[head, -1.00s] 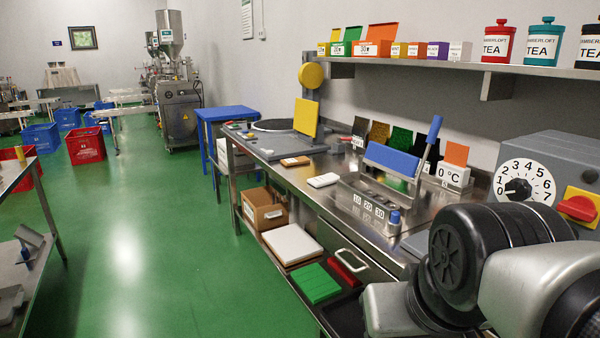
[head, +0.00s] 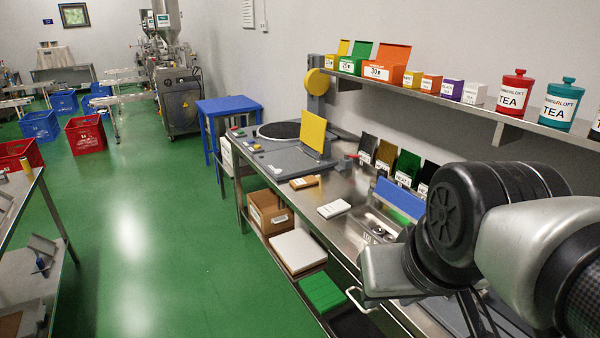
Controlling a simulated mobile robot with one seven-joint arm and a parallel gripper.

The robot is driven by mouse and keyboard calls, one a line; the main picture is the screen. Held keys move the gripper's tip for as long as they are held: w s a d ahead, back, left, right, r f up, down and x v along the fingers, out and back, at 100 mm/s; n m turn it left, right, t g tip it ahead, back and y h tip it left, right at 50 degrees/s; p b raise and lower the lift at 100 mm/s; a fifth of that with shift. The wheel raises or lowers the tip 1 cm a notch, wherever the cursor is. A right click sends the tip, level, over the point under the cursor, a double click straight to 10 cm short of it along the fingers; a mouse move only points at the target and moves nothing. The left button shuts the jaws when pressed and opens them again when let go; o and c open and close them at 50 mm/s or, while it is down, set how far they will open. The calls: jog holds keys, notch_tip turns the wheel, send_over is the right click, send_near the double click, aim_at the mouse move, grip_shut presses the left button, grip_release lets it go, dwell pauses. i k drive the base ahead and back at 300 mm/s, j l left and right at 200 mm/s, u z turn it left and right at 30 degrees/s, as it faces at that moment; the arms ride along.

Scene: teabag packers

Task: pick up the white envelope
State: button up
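A small flat white piece (head: 335,209) lies on the steel bench, left of the sealer with the blue bar; it looks like a thin pad or an envelope, but I cannot tell which. A brown flat piece with a white edge (head: 304,182) lies just behind it. A larger white flat stack (head: 298,250) lies on the bench's lower shelf. My arm fills the lower right and hides part of the bench. My gripper's fingertips cannot be made out. Nothing visible touches the white piece on the bench.
The steel bench (head: 352,186) carries a grey machine with an upright yellow plate (head: 313,133), the blue-bar sealer (head: 400,199) and several coloured packets along the wall. A wall shelf (head: 463,109) with boxes and tea jars hangs above. Green floor (head: 150,220) is open to the left.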

aim_at(336, 208)
jog(key=i+j, duration=1.15)
jog(key=i, duration=0.25)
jog(key=i+j, duration=0.6)
jog(key=i+j+z, duration=0.15)
jog(key=z, duration=0.2)
jog(key=i+j+z, duration=0.2)
jog(key=z, duration=0.15)
jog(key=i+j+z, duration=0.15)
jog(key=z, duration=0.7)
jog(key=j, duration=0.05)
